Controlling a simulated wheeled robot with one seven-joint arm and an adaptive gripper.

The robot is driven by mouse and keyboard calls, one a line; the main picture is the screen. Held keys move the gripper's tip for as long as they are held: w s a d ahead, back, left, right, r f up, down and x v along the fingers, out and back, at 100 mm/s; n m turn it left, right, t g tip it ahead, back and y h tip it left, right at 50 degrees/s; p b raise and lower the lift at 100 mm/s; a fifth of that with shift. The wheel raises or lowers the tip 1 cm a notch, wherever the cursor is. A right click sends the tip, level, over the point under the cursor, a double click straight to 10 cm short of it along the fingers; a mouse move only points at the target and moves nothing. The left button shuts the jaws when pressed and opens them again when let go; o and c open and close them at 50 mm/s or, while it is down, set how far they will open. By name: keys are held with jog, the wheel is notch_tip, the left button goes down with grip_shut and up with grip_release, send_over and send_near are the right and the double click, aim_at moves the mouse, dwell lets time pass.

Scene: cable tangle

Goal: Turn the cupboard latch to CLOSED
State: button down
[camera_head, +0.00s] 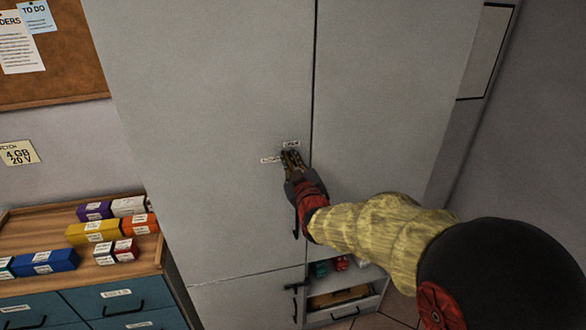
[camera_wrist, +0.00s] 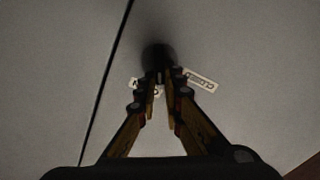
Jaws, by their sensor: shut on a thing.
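The cupboard (camera_head: 215,90) is tall and grey, with a dark seam between its two doors. My gripper (camera_head: 291,158) reaches in from the right to the left door, just left of the seam. In the wrist view my gripper (camera_wrist: 160,88) has its fingers closed in on the dark latch (camera_wrist: 158,56), which stands out from the door. Two small white labels sit by the latch; one shows at the right (camera_wrist: 201,81) and the other is partly behind the fingers. Their words are too small to read surely. The latch's exact angle is hidden by my fingers.
A wooden-topped drawer unit (camera_head: 75,280) with blue drawers stands at the left, with several coloured boxes on top. A dark door handle (camera_head: 296,222) hangs below my gripper. An open shelf (camera_head: 345,300) lies low at the right. A cork board (camera_head: 50,70) hangs upper left.

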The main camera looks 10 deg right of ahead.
jog(key=n+b, duration=0.3)
jog(key=n, duration=0.1)
jog(key=f+n+b, duration=0.1)
jog(key=n+b, duration=0.2)
jog(key=n, duration=0.1)
jog(key=a+f+n+b, duration=0.1)
jog(key=n+b, duration=0.2)
jog(key=n, duration=0.1)
dwell(0.7)
jog(key=c, duration=2.1)
grip_release()
jog(key=shift+o, duration=0.9)
jog(key=shift+r, duration=0.1)
jog(key=s, duration=1.2)
